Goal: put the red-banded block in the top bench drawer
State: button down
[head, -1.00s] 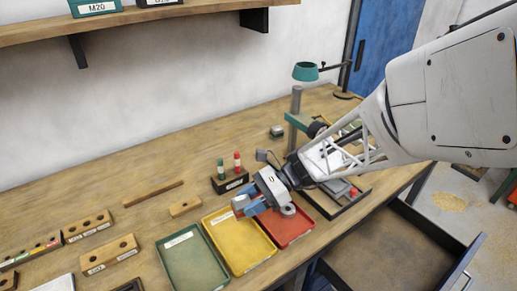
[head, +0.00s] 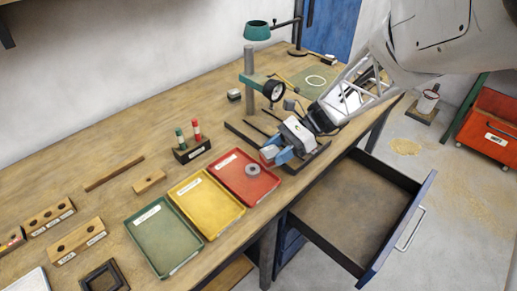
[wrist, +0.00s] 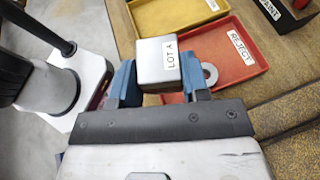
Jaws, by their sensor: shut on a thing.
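My gripper (head: 275,155) is shut on a small grey metal block (wrist: 158,65) with a "LOT A" label. In the wrist view the block sits between the two blue fingers. The gripper is above the bench, at the right edge of the red tray and beside the drill stand. The top bench drawer (head: 355,205) is pulled open below the bench front, to the right of my gripper, and its visible interior looks empty.
The red "REJECT" tray (head: 262,190) holds a grey ring (head: 252,170). A yellow tray (head: 215,215) and a green tray (head: 165,245) lie to its left. The drill stand (head: 249,75) rises behind my gripper. The open drawer's front (head: 400,235) stands out over the floor.

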jog(key=d, duration=1.2)
jog(key=m+t, duration=0.1)
send_over(337, 223)
notch_tip(337, 223, down, 23)
jog(key=shift+f+t+y, duration=0.2)
jog(key=shift+t+y, duration=0.1)
jog(key=shift+y, duration=0.1)
jog(key=shift+w+f, duration=0.1)
jog(key=shift+f, duration=0.15)
jog(key=shift+f, duration=3.1)
jog(key=shift+f, duration=0.65)
jog(key=c, duration=0.5)
grip_release()
